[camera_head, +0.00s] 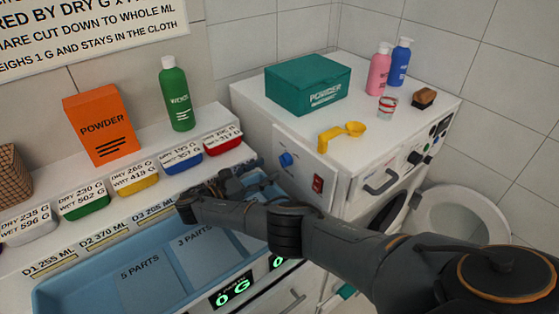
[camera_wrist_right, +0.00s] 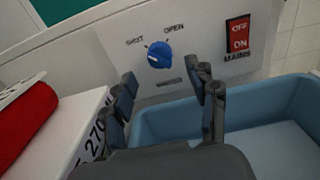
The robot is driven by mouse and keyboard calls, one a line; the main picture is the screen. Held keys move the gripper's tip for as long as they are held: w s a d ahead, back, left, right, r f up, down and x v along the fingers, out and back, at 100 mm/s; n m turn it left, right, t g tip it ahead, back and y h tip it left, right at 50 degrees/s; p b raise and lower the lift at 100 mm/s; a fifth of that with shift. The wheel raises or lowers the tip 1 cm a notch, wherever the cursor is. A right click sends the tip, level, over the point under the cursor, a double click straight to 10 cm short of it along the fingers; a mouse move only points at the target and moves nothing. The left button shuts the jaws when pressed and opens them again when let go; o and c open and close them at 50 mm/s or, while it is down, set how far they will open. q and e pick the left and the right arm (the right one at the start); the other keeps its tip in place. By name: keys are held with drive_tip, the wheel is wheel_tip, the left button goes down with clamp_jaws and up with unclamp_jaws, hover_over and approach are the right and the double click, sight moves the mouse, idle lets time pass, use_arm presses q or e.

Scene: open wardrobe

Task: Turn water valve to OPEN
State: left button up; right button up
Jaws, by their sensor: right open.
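The water valve is a round blue knob (camera_wrist_right: 160,55) on a white panel, with the words SHUT at its upper left and OPEN at its upper right. It also shows in the head view (camera_head: 286,159) on the washing machine's side panel. I cannot tell surely which word its pointer faces. My right gripper (camera_wrist_right: 164,82) is open, with its two fingers apart and nothing between them. The knob appears beyond the fingertips, between them in the picture and apart from them. In the head view the right gripper (camera_head: 232,187) is partly hidden among its own links. My left gripper is not in view.
A red OFF/ON mains switch (camera_wrist_right: 238,34) sits right of the knob. A blue basin (camera_head: 90,283) lies below the gripper. A red tub (camera_head: 222,140) stands close by on the shelf. A yellow scoop (camera_head: 340,135) and a teal powder box (camera_head: 308,84) are on the machine top.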

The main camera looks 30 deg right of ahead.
sight(285, 161)
drive_tip(key=d, duration=0.4)
drive_tip(key=d+p, duration=0.1)
drive_tip(key=shift+w+d, duration=0.3)
drive_tip(key=shift+d, duration=0.1)
drive_tip(key=c, duration=1.1)
